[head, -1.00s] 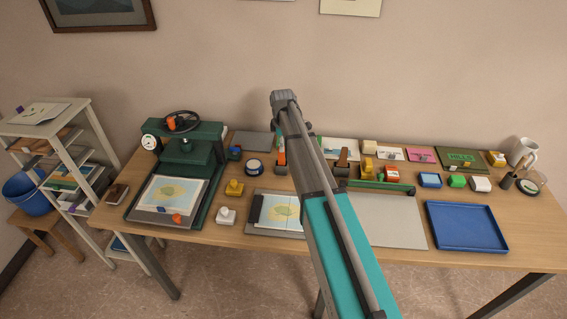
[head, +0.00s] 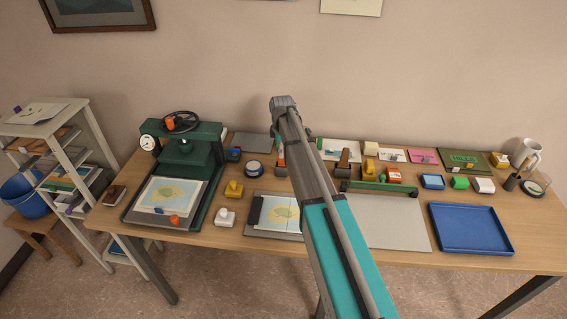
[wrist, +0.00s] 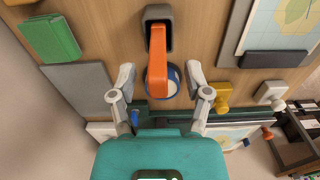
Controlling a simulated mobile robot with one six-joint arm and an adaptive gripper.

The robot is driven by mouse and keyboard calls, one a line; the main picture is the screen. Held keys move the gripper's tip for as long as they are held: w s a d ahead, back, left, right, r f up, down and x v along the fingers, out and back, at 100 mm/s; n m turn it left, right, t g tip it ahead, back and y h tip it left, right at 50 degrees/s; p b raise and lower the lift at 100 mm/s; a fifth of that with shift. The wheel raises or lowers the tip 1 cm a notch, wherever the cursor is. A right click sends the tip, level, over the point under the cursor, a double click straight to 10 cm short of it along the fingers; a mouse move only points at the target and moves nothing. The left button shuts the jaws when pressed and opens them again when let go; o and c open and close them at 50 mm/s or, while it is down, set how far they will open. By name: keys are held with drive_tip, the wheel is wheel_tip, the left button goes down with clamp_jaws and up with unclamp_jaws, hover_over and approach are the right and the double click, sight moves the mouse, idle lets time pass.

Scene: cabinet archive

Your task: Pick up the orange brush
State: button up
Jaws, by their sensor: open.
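The orange brush (wrist: 157,62) shows in the wrist view as an orange handle rising from a dark block (wrist: 155,18). My gripper (wrist: 160,84) is open, with one finger on each side of the handle's lower end in the picture. Neither finger appears to touch it; how far above or around it they are I cannot tell. In the head view the brush (head: 280,153) shows just left of my arm, which hides part of it. My fingertips are hidden in the head view.
A round blue-and-white tin (wrist: 172,80) lies beyond the brush handle in the wrist view. The green press (head: 185,150) stands at the left. A brown-handled tool (head: 343,160) stands right of my arm. A blue tray (head: 470,250) lies at the front right.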

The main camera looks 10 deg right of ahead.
sight(282, 164)
drive_tip(key=shift+a+f+b, duration=0.1)
drive_tip(key=shift+f+b, duration=1.25)
drive_tip(key=shift+f, duration=0.3)
clamp_jaws()
